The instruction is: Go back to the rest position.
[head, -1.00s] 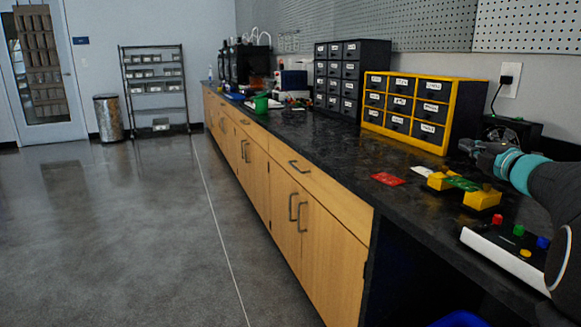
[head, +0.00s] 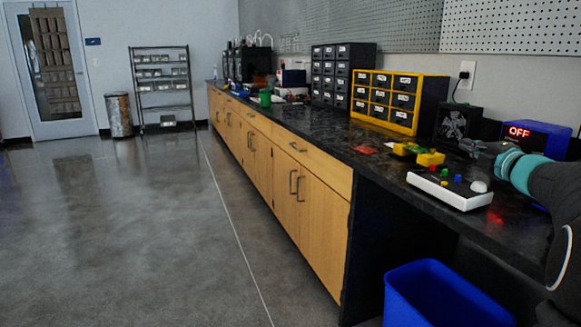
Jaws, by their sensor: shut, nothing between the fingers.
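My gripper (head: 468,147) is at the right of the head view, above the black countertop (head: 330,133). Its fingers point left and look shut, with nothing held. Just left of and below it on the counter sit yellow blocks with a green piece (head: 420,153). A white control box (head: 450,188) with coloured buttons and a white dome lies in front of my gripper, near the counter edge. My arm comes in from the right edge.
A yellow drawer cabinet (head: 430,103), a black fan unit (head: 458,121) and a blue box reading OFF (head: 538,135) stand behind. A red card (head: 364,149) lies on the counter. A blue bin (head: 440,297) stands below. The floor (head: 110,220) at left is clear.

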